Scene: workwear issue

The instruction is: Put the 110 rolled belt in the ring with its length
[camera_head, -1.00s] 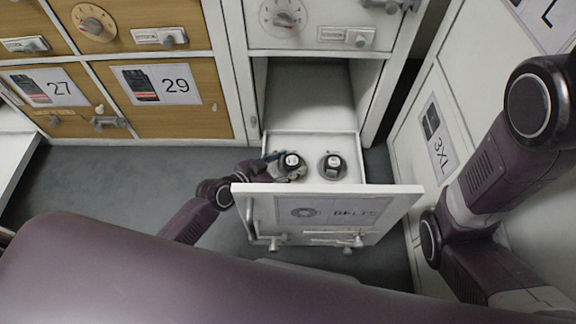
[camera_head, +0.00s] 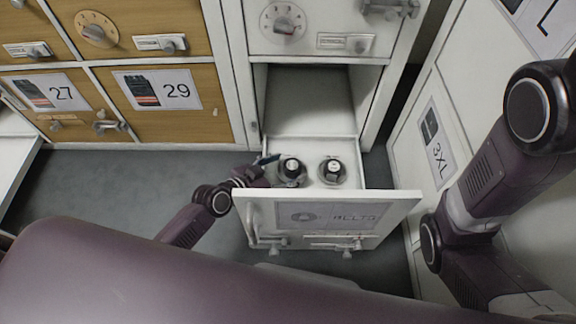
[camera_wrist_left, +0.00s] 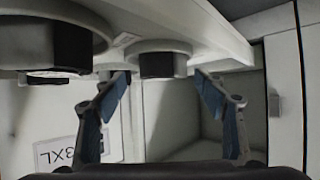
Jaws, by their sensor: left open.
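Two dark rolled belts stand upright side by side in round grey rings inside the open drawer (camera_head: 385,205) marked BELTS. The left belt (camera_head: 291,168) and the right belt (camera_head: 333,170) have small pale labels on top, too small to read. My left gripper (camera_head: 267,160) is at the drawer's left side, close to the left belt. In the left wrist view its open fingers (camera_wrist_left: 160,82) point toward a black belt (camera_wrist_left: 162,66), with a ring (camera_wrist_left: 162,46) around it; I cannot tell if they touch. Another belt (camera_wrist_left: 72,46) is at that view's left. My right gripper is out of view.
The white cabinet behind has an open bay (camera_head: 310,100). Wooden lockers marked 27 (camera_head: 48,92) and 29 (camera_head: 158,90) stand at left, and a white front marked 3XL (camera_head: 437,142) at right. Grey floor (camera_head: 110,185) is clear left of the drawer.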

